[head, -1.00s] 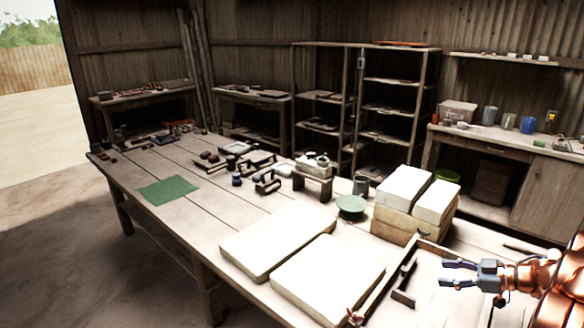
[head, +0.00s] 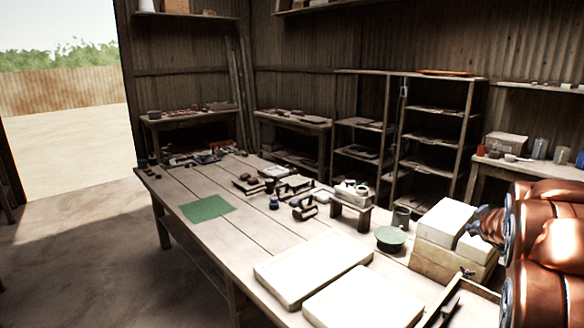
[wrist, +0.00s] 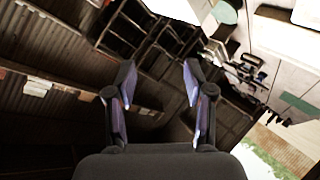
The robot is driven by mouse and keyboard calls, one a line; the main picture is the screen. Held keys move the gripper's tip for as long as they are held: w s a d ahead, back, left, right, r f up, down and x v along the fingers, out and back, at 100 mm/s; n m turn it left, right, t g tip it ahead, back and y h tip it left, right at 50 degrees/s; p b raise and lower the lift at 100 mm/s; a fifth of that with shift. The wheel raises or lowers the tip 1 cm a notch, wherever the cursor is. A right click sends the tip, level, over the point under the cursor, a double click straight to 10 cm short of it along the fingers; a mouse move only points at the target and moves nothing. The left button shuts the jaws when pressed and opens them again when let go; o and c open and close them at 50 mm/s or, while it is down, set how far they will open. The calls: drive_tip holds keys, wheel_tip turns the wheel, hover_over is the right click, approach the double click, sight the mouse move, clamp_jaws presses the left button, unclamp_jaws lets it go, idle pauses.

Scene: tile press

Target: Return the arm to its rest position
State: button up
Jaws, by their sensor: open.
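My gripper (wrist: 158,82) is open and empty in the wrist view, its two dark fingers apart with nothing between them. In the head view my copper-coloured arm fills the right edge, folded close to the camera. The gripper's fingers cannot be made out clearly there. The wrist view is strongly tilted and looks past the fingers towards the shelves and wall, with the table at the upper right.
The long wooden table (head: 227,238) holds white slabs (head: 312,270), stacked white blocks (head: 445,222), a green round stand (head: 390,238), a small wooden stool (head: 351,212) and a green mat (head: 207,208). Open shelves (head: 437,138) stand behind. The floor at left is clear.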

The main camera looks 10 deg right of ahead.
drive_tip(key=s+a+f+m+g+y, duration=0.1)
drive_tip(key=s+a+f+g, duration=0.3)
drive_tip(key=s+a, duration=0.9)
drive_tip(key=s+a+f+g+y, duration=0.3)
drive_tip(key=s+a+f+g, duration=0.1)
drive_tip(key=s+a, duration=0.8)
drive_tip(key=s+a+f+m+g+y, duration=0.1)
drive_tip(key=s+a+f+g+y, duration=0.1)
drive_tip(key=s+a, duration=1.1)
drive_tip(key=s+f+g, duration=0.1)
drive_tip(key=g, duration=0.1)
drive_tip(key=shift+s+a+f+m+g, duration=0.2)
drive_tip(key=shift+a+f+m+g, duration=0.1)
drive_tip(key=shift+f+g, duration=0.1)
drive_tip(key=shift+c, duration=1.1)
drive_tip(key=shift+d, duration=0.1)
